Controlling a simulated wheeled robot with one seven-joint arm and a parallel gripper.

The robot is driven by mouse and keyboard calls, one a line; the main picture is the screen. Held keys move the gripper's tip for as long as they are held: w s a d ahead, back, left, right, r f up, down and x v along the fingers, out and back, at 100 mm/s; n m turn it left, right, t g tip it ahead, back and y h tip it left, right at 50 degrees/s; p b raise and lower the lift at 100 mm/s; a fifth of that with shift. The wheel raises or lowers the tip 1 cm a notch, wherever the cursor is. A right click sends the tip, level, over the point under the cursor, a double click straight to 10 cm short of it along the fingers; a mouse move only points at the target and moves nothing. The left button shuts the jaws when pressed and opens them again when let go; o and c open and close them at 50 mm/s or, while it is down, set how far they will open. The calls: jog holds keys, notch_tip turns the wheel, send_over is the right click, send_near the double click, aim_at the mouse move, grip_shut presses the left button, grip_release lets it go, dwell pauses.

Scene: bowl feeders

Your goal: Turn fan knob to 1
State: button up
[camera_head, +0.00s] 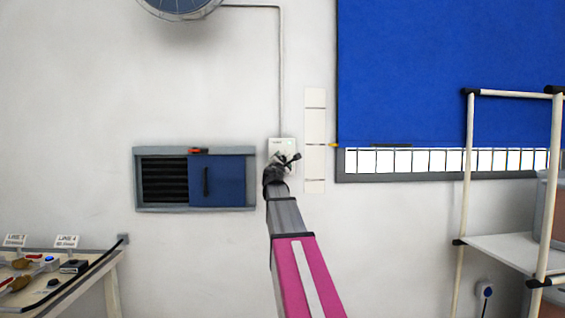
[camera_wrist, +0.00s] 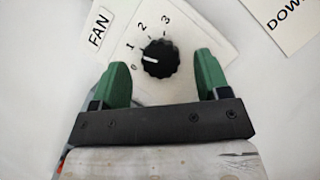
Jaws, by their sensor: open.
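The fan knob (camera_wrist: 160,58) is a black, ridged dial on a white panel (camera_wrist: 208,30) marked 0, 1, 2, 3, with a FAN label (camera_wrist: 99,28) beside it. Its white pointer line points left, between the 0 and 1 marks and seemingly closer to 1. My gripper (camera_wrist: 162,72) is open, with one green finger on either side of the knob and a gap on both sides. I cannot tell how far the fingertips are from the panel. In the head view my gripper (camera_head: 286,160) is in front of the white wall box (camera_head: 281,143) and hides its lower part.
A second label (camera_wrist: 285,22), reading DOW and cut off, is at the upper right. A vent with a blue sliding panel (camera_head: 222,181) is left of the box.

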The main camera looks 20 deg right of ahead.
jog(key=v, duration=0.9)
jog(key=shift+d, duration=0.1)
jog(key=s+a+f+m+g+y, duration=0.25)
jog(key=f+m+g, duration=0.3)
jog(key=f, duration=1.25)
jog(key=s+a+f+m+g+y, duration=0.15)
jog(key=s+f+m+g, duration=0.35)
jog(key=f, duration=1.2)
jog(key=s+a+f+m+g+y, duration=0.2)
jog(key=s+f, duration=0.4)
jog(key=f, duration=0.3)
jog(key=s+a+f+m+g+y, duration=0.2)
jog(key=s+a+f+m+g, duration=0.1)
jog(key=a+f, duration=0.4)
jog(key=s+a+f+m+g+y, duration=0.2)
jog(key=s+a+f+m+y, duration=0.1)
jog(key=s+f, duration=0.5)
notch_tip(320, 180, down, 3)
jog(key=shift+s+a+r+m, duration=0.2)
jog(key=shift+s+a+m, duration=0.1)
jog(key=shift+a+m, duration=0.65)
jog(key=shift+g, duration=0.25)
